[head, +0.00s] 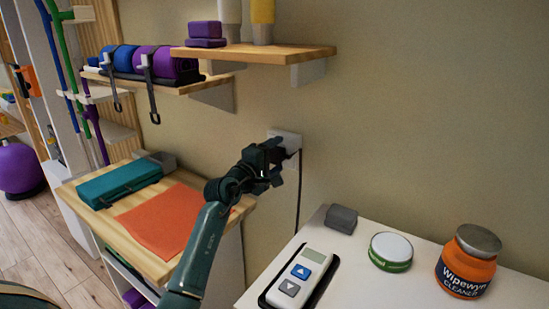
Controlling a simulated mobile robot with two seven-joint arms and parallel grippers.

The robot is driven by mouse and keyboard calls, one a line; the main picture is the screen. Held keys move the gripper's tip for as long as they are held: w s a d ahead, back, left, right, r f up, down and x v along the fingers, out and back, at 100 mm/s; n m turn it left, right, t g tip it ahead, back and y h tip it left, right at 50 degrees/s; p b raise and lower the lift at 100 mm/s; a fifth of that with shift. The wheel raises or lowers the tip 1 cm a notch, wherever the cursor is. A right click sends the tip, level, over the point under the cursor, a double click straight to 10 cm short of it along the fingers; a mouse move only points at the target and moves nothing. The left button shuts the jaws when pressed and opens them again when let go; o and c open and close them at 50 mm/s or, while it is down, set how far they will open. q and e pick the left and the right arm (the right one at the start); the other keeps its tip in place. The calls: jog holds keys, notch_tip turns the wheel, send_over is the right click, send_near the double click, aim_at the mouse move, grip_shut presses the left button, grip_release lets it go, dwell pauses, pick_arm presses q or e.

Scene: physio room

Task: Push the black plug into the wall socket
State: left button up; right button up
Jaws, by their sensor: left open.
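The white wall socket (287,137) is on the beige wall below the shelf, and its lower part is covered by my left gripper. My left gripper (275,158) is open, right in front of the socket. The black plug cannot be made out clearly against the dark fingers. A black cord (299,195) comes out beside the fingers at the socket's right edge and hangs down the wall. I cannot tell whether the plug is fully seated or whether the fingers touch it. My right gripper is not in view.
Below left, a cabinet top carries a teal case (119,183) and an orange cloth (165,222). The white table (345,265) holds a grey block (341,219), remote (299,276), tin (390,251) and orange jar (465,266).

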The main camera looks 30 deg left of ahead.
pick_arm(q)
jog(key=s+a, duration=0.1)
jog(key=s, duration=1.2)
jog(key=shift+a, duration=0.4)
